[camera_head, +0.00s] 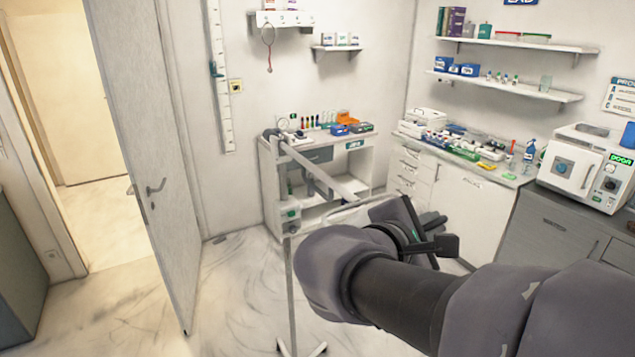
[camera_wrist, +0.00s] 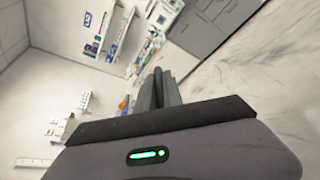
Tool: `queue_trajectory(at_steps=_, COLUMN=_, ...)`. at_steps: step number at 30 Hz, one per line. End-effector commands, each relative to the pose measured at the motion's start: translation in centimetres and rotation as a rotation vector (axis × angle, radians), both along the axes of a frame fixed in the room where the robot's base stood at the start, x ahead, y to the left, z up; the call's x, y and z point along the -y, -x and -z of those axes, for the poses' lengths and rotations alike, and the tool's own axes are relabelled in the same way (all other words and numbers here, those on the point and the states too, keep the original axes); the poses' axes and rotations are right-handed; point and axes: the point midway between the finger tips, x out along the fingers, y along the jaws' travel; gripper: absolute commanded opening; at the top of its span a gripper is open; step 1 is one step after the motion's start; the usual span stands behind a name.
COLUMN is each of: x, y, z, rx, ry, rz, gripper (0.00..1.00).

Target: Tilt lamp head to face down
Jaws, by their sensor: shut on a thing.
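A floor-standing lamp is in the head view. Its thin pole (camera_head: 291,285) rises to a control box (camera_head: 290,217) with a green knob, and a pale arm (camera_head: 322,175) slants down to the right. The pale lamp head (camera_head: 348,213) is at the arm's lower right end, largely hidden behind my gripper (camera_head: 395,215), so its facing cannot be told. My gripper is shut at the lamp head; the held part is hidden. In the wrist view the dark fingers (camera_wrist: 160,90) are close together, and the lamp head cannot be made out.
A grey door (camera_head: 150,150) stands open at left. A white desk (camera_head: 350,155) with small supplies is behind the lamp. A cabinet counter (camera_head: 470,210) and a white autoclave-like box (camera_head: 590,165) are at right. Marble floor (camera_head: 235,300) is clear at front left.

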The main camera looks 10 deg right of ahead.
Motion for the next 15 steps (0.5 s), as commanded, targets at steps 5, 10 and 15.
queue_trajectory(at_steps=5, x=0.1, y=0.4, z=2.5, rx=0.097, ry=-0.035, rz=-0.001, gripper=0.00)
queue_trajectory(at_steps=10, x=0.3, y=0.8, z=4.3, rx=0.220, ry=-0.080, rz=0.000, gripper=0.00)
queue_trajectory(at_steps=15, x=0.4, y=1.1, z=5.6, rx=0.336, ry=-0.121, rz=-0.001, gripper=0.00)
